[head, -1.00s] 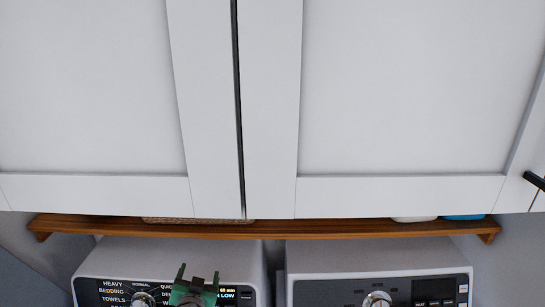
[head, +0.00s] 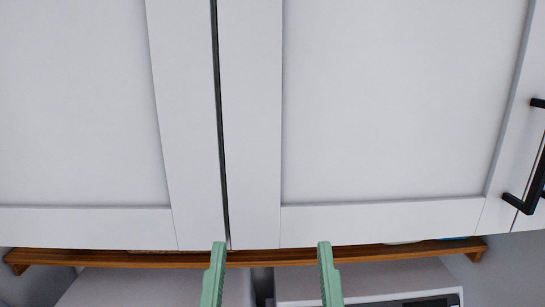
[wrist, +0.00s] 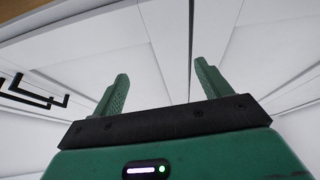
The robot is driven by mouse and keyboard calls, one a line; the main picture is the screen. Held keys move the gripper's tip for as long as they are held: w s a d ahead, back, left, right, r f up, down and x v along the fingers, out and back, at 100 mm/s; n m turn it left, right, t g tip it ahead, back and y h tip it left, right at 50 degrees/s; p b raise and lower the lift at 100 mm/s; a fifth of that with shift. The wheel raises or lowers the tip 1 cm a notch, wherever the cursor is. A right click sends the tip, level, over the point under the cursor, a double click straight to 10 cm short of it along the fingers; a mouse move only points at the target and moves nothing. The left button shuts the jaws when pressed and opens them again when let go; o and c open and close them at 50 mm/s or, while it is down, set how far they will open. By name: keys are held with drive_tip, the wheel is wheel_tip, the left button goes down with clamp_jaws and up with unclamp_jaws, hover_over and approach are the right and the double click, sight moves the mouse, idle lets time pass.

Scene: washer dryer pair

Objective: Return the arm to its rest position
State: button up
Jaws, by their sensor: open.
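My gripper (head: 272,268) shows at the bottom middle of the head view as two green fingers, spread wide apart with nothing between them. In the head view the fingers overlap the wooden shelf and the tops of the machines; I cannot tell the exact distance to them. In the wrist view my gripper (wrist: 158,88) points at white cabinet doors, its two fingers apart and empty. The rest of my arm is out of the head view.
White cabinet doors (head: 380,100) fill most of the head view, with a black handle (head: 525,205) at the right. A wooden shelf (head: 390,253) runs below them. Tops of the left machine (head: 150,287) and right machine (head: 380,280) show beneath.

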drive_tip(key=s+r+t+p, duration=0.1)
drive_tip(key=s+r+p, duration=0.2)
drive_tip(key=r+p, duration=0.9)
wheel_tip(320, 180, up, 4)
drive_tip(key=shift+r+t, duration=0.2)
drive_tip(key=shift+t, duration=0.2)
drive_tip(key=shift+a, duration=0.1)
